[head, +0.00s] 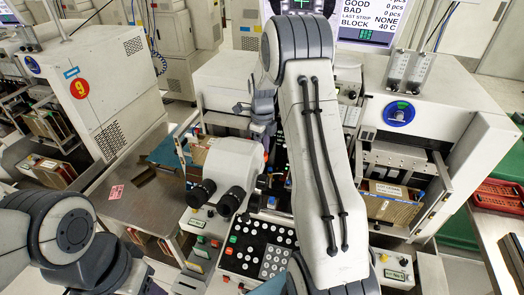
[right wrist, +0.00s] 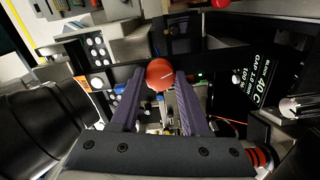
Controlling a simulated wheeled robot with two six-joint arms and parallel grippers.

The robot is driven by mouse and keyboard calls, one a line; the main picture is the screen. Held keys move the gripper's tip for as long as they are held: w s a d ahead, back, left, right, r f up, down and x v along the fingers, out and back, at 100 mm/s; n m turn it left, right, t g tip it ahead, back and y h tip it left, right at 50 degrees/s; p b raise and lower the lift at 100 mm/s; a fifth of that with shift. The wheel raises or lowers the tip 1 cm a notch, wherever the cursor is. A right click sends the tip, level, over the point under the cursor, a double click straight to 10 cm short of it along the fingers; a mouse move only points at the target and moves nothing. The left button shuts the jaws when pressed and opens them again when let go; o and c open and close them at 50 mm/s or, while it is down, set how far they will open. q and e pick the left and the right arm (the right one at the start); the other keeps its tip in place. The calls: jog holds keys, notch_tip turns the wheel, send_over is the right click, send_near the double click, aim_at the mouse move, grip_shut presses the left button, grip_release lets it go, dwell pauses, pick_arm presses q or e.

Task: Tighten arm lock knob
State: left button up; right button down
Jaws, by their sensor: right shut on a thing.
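The arm lock knob (right wrist: 159,73) is a round red-orange knob with a pale line on its face, in the middle of the right wrist view. My right gripper (right wrist: 160,78) has its two dark fingers on either side of the knob and is shut on it. In the head view my right arm runs up the middle and hides the knob and most of the gripper. My left arm is at the lower left of the head view, and its gripper is not in view.
The bonder's microscope (head: 231,170) stands just left of my right arm. A button panel (head: 260,250) lies in front of it. A white machine housing (head: 440,100) is on the right. A metal table (head: 140,205) on the left has free room. A red crate (head: 497,195) stands far right.

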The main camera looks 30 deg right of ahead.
jog(key=shift+w+d+r, duration=0.1)
jog(key=shift+w+r, duration=0.1)
jog(key=shift+r, duration=0.1)
jog(key=shift+c, duration=2.2)
grip_release()
jog(key=shift+o, duration=0.3)
jog(key=shift+s+f, duration=0.15)
notch_tip(320, 180, up, 10)
jog(key=b, duration=0.3)
jog(key=shift+r, duration=0.25)
